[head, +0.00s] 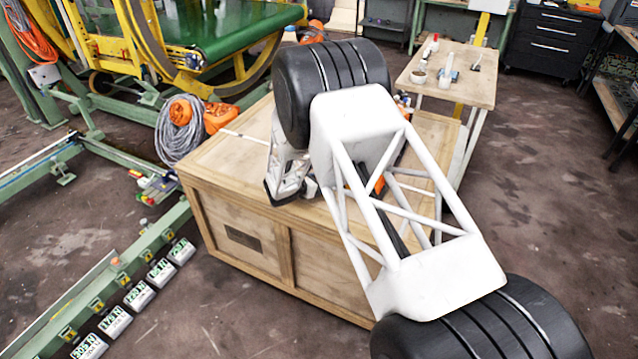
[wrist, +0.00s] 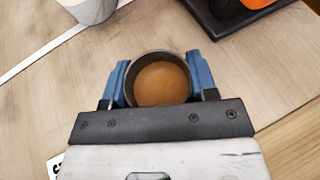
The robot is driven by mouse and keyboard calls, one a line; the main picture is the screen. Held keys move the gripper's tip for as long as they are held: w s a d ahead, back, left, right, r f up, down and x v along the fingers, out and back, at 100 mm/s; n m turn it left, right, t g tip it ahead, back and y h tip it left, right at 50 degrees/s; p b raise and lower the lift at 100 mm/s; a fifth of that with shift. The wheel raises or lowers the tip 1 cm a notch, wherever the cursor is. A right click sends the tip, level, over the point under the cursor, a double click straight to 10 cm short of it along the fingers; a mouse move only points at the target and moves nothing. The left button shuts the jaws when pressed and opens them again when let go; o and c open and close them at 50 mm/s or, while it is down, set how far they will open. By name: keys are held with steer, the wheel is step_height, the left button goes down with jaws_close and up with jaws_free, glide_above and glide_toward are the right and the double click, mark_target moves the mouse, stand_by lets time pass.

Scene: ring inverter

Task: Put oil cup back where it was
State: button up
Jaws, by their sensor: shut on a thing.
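The oil cup (wrist: 162,82), a round dark-rimmed cup with brown-orange contents, sits between the blue finger pads of my gripper (wrist: 160,76) in the wrist view. The pads press on its left and right sides, so my gripper is shut on it. The cup's opening faces the wrist camera. My gripper is over the wooden crate top (head: 228,158) in the head view, where my arm hides much of it and I cannot make out the cup. I cannot tell whether the cup's base touches the wood.
A whitish round object (wrist: 90,10) stands beyond the cup at upper left. A black tray (wrist: 222,22) with something orange lies at upper right. A small bench (head: 470,75) with several items stands behind the crate.

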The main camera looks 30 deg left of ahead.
steer(key=shift+f, duration=0.1)
steer(key=o, duration=1)
steer(key=v, duration=1.2)
steer(key=shift+r, duration=0.2)
steer(key=shift+d, duration=0.1)
